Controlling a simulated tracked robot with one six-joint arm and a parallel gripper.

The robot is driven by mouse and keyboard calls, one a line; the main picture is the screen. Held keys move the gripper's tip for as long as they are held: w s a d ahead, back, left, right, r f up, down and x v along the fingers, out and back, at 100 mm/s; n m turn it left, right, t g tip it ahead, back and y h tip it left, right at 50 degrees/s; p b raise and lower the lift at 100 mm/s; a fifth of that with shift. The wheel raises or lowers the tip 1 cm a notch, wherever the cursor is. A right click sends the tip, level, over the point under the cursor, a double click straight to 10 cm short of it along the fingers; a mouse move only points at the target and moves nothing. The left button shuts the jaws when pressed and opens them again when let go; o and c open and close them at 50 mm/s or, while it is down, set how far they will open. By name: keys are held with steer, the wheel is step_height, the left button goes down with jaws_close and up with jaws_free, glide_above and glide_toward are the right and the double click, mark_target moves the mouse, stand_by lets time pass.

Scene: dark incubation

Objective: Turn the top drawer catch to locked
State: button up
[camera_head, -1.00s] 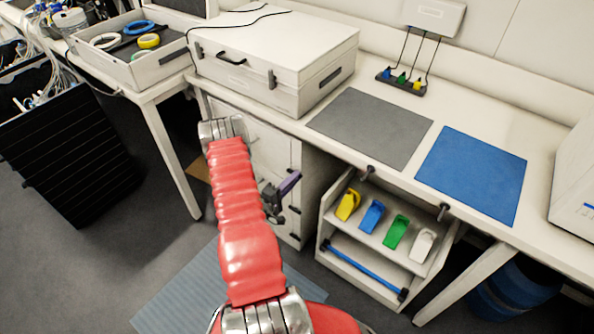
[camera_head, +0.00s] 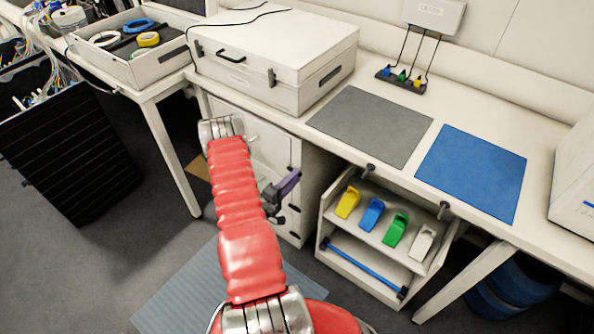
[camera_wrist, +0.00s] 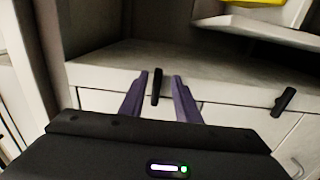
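My gripper (camera_head: 289,183) is at the right edge of the white drawer unit (camera_head: 262,150) under the bench, with a purple finger showing in the head view. In the wrist view my gripper (camera_wrist: 160,88) is open, its two purple fingers apart. A small black catch (camera_wrist: 156,87) stands between the fingertips, with a gap visible on each side; contact cannot be seen. It is nearly upright in that view. A second black catch (camera_wrist: 284,102) lies to the right, more tilted. A dark catch (camera_head: 295,237) shows low on the unit in the head view.
A shelf cart (camera_head: 325,232) with several coloured clips stands just right of the drawer unit. The bench edge (camera_head: 300,128) overhangs the unit. A white case (camera_head: 290,50) sits on the bench above. A ribbed mat (camera_head: 175,290) lies on the floor.

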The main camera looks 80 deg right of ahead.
steer(key=shift+r, duration=0.1)
steer(key=v, duration=1.3)
steer(key=shift+w+a, duration=0.2)
steer(key=shift+a, duration=0.15)
stand_by(0.5)
